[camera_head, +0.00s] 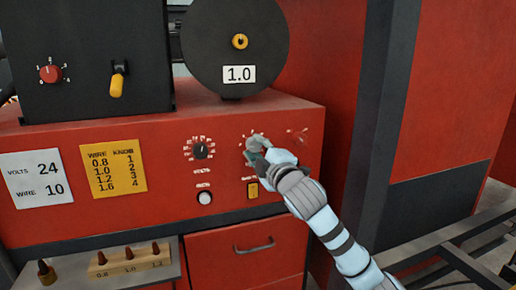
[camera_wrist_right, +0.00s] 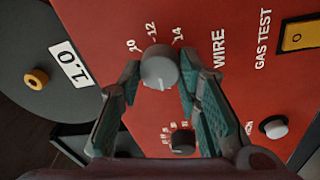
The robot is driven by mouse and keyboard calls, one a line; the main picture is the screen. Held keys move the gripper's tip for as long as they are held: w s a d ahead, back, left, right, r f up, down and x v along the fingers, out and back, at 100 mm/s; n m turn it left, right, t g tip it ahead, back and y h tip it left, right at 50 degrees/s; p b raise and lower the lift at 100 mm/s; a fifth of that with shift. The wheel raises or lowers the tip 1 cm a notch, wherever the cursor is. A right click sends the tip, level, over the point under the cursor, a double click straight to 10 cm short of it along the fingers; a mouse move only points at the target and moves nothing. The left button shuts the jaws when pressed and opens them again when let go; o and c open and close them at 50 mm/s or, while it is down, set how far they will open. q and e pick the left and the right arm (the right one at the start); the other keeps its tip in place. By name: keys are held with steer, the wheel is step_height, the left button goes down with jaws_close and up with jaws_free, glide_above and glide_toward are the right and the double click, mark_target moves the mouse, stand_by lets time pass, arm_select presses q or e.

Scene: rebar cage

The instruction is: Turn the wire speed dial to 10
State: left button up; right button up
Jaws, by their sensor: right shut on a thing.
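The wire speed dial is a round grey knob (camera_wrist_right: 158,68) on the red panel, above the word WIRE. The numbers 10, 12 and 14 show around it in the right wrist view; its other numbers are hidden. A small pale mark shows on the knob, but I cannot tell which number it points to. My right gripper (camera_wrist_right: 158,82) is shut on the knob, one finger on each side. In the head view the right gripper (camera_head: 257,150) reaches the panel from the lower right and covers much of the dial. My left gripper is not in view.
A black knob (camera_head: 201,150) sits left of the dial, with a white button (camera_head: 205,198) and a yellow switch (camera_head: 252,190) below. A white card (camera_head: 36,180) reads VOLTS 24, WIRE 10. A dark post (camera_head: 375,130) stands right of the panel.

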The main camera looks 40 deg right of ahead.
steer(key=m+h, duration=0.1)
steer(key=m, duration=0.6)
steer(key=shift+f, duration=0.1)
steer(key=m, duration=0.4)
steer(key=shift+a+h, duration=0.1)
steer(key=shift+h, duration=0.3)
steer(key=m, duration=0.4)
steer(key=shift+g+h+b, duration=0.3)
steer(key=shift+b, duration=0.1)
steer(key=m+b, duration=0.1)
steer(key=m, duration=0.5)
steer(key=shift+m+g, duration=0.3)
steer(key=shift+m, duration=0.1)
steer(key=m+b, duration=0.1)
steer(key=m, duration=0.5)
steer(key=shift+r+g+b, duration=0.2)
steer(key=shift+g+b, duration=0.1)
steer(key=shift+b, duration=0.1)
steer(key=o, duration=1.2)
steer(key=shift+c, duration=0.2)
